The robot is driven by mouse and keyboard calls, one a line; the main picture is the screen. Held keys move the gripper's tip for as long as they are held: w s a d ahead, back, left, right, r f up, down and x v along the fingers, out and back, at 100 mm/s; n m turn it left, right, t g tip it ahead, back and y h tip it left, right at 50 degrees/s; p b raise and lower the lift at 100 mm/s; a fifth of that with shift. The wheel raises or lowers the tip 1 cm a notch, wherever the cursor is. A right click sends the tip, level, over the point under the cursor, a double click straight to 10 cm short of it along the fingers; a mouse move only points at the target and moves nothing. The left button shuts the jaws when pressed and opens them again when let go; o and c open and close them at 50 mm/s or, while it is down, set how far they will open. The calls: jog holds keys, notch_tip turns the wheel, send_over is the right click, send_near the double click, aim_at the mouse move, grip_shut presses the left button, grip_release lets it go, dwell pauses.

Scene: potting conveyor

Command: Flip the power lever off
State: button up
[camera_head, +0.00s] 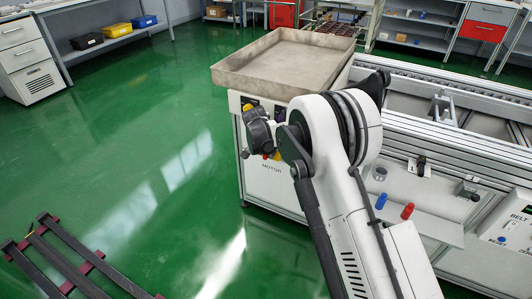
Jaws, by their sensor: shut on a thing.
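The white cabinet labelled MOTOR (271,180) stands under the grey tray, with dark fittings and small yellow parts on its front. My white arm reaches up from the bottom right to this front. My dark gripper (260,140) is at the cabinet front, just above the MOTOR label, and is partly hidden by my wrist. It is shut on what looks like the power lever. A small yellow part (275,156) shows beside it. The fingertips and most of the lever are hidden, so I cannot tell the lever's position.
An empty grey tray (283,80) tops the cabinet. The conveyor (450,100) runs to the right, with a blue bottle (381,201) and a red bottle (407,211) on its front shelf. A dark slatted pallet (75,255) lies at lower left. Green floor at left is clear.

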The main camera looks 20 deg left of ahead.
jog(key=h, duration=0.2)
jog(key=h+b, duration=0.1)
jog(key=h, duration=0.1)
jog(key=shift+a+f+n+g, duration=0.1)
jog(key=shift+a+n+g, duration=0.2)
jog(key=shift+n, duration=0.1)
jog(key=shift+d+n+h+b, duration=0.1)
jog(key=shift+n+h+b, duration=0.3)
jog(key=shift+h, duration=1)
jog(key=o, duration=0.8)
jog(key=shift+c, duration=0.2)
jog(key=v, duration=1.2)
jog(key=shift+w, duration=0.2)
